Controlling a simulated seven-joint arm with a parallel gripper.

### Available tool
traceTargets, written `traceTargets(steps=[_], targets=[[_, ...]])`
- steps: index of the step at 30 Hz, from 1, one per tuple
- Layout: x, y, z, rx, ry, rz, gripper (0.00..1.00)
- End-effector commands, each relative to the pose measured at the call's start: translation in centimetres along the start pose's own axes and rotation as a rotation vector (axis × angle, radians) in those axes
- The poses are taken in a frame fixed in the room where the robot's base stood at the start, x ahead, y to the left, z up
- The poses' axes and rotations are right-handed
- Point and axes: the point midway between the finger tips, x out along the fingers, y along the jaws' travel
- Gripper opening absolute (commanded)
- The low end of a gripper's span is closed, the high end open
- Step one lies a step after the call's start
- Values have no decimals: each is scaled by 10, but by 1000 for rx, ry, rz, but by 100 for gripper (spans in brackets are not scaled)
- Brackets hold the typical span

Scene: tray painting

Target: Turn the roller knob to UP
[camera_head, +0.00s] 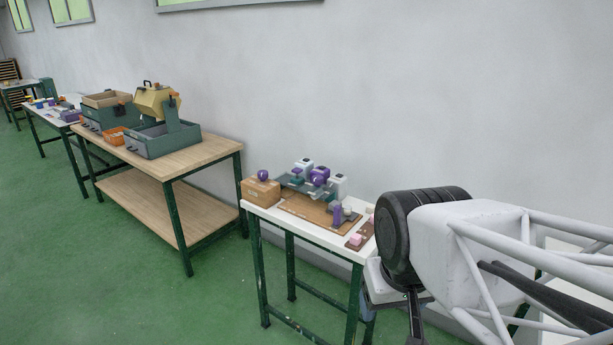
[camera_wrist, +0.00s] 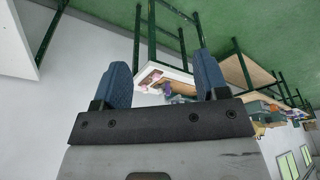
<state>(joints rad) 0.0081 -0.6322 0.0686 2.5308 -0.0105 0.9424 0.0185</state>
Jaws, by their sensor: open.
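I cannot single out the roller knob or read any UP mark at this size. A small white-topped table (camera_head: 326,243) holds a cardboard-brown box (camera_head: 261,192) with a purple round knob-like part (camera_head: 263,175) on top. Beside it are white and purple devices (camera_head: 320,175) on a dark plate. A purple upright part (camera_head: 338,216) stands at the front of a brown board (camera_head: 305,208). My gripper (camera_wrist: 161,60) is open and empty in the wrist view, its two blue fingers apart, with the table seen tilted beyond them.
Pink blocks (camera_head: 355,239) sit on a brown strip at the white table's right. Green floor (camera_head: 120,270) is clear in front; a grey wall stands behind.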

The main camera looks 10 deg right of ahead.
Motion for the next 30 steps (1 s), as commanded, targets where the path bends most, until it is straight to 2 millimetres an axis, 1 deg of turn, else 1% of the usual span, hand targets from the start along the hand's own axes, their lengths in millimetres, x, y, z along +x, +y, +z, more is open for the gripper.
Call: traceTargets(steps=[5, 8, 11, 20, 30], targets=[[-3, 0, -11, 16, -3, 0, 73], [-6, 0, -24, 34, -9, 0, 73], [-10, 0, -42, 62, -15, 0, 73], [-22, 0, -113, 168, -35, 3, 73], [-25, 0, -196, 292, -60, 8, 73]])
